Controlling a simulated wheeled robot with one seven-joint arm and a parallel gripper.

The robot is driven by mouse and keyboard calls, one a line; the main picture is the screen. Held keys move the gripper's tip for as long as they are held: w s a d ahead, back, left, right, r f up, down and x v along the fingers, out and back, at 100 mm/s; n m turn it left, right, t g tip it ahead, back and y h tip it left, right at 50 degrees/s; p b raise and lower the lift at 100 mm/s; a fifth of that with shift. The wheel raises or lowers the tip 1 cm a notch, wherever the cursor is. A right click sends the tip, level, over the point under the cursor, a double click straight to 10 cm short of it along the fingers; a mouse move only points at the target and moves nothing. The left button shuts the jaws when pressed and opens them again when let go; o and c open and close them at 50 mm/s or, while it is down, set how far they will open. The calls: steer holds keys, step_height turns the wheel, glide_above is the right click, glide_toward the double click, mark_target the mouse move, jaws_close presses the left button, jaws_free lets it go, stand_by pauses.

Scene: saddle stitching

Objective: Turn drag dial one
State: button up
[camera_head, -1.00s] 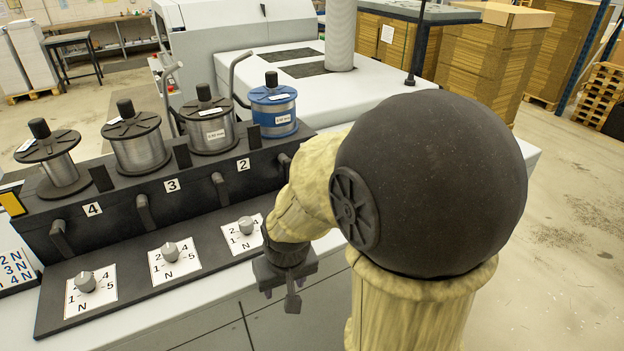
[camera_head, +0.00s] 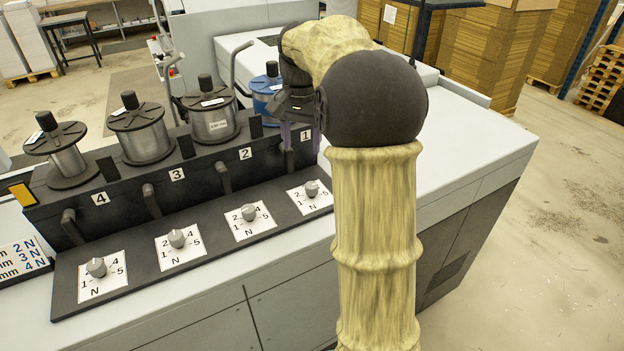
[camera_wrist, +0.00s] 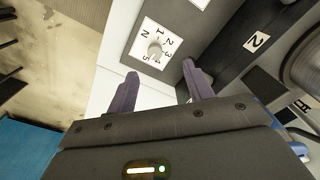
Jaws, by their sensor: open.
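Dial one (camera_head: 311,188) is a small grey knob on a white numbered plate at the right end of the dark dial panel, nearest the label 1 (camera_head: 305,135). In the wrist view, the knob (camera_wrist: 155,49) sits just beyond the fingertips, roughly between them in the picture. My gripper (camera_head: 302,147) is open and empty, with its purple fingers hanging above and behind the dial in the head view. The fingers also show apart in the wrist view (camera_wrist: 160,68). They do not appear to touch the knob. I cannot tell which mark its pointer faces.
Several similar dials, including dial two (camera_head: 248,212), run left along the panel (camera_head: 140,285). Behind it stands a dark rail with levers and wire spools; the blue spool (camera_head: 266,85) is close to my gripper. White machine top (camera_head: 450,130) lies clear to the right.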

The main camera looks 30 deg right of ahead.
mark_target(311, 185)
steer(key=shift+m, duration=0.8)
steer(key=d+r, duration=0.2)
steer(key=r, duration=0.1)
steer(key=shift+w+d+r, duration=0.3)
steer(key=shift+d, duration=0.1)
steer(key=shift+f, duration=0.15)
step_height(311, 185, down, 17)
steer(key=p, duration=0.3)
steer(key=shift+f, duration=0.1)
steer(key=c, duration=1)
